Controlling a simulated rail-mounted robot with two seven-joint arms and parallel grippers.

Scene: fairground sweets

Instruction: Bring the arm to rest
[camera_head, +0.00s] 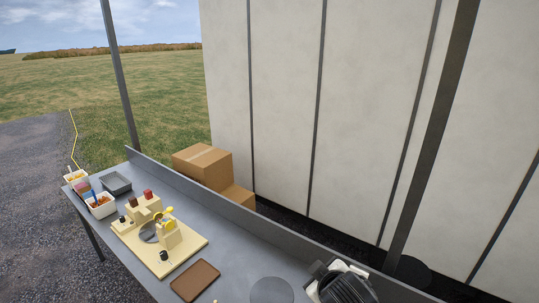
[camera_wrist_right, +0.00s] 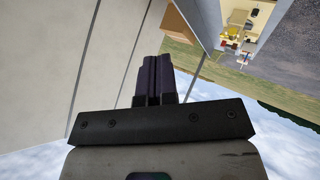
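My right gripper (camera_wrist_right: 159,60) shows in the right wrist view. Its dark fingers lie side by side with no clear gap, and nothing shows between them. It is held in the air, away from the counter; the wrist view is turned, with sky along the bottom. In the head view, a black ribbed and white form (camera_head: 345,285) stands at the bottom edge, right of centre; I cannot tell whether it is part of my arm. My left gripper is in neither view.
A grey counter (camera_head: 237,262) carries a cream board (camera_head: 140,246) with blocks and yellow parts, a brown tray (camera_head: 195,280), a dark round disc (camera_head: 271,291), a grey tray (camera_head: 115,184) and white tubs (camera_head: 101,206). Cardboard boxes (camera_head: 203,165) stand behind it, beside a pale panelled wall (camera_head: 285,100).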

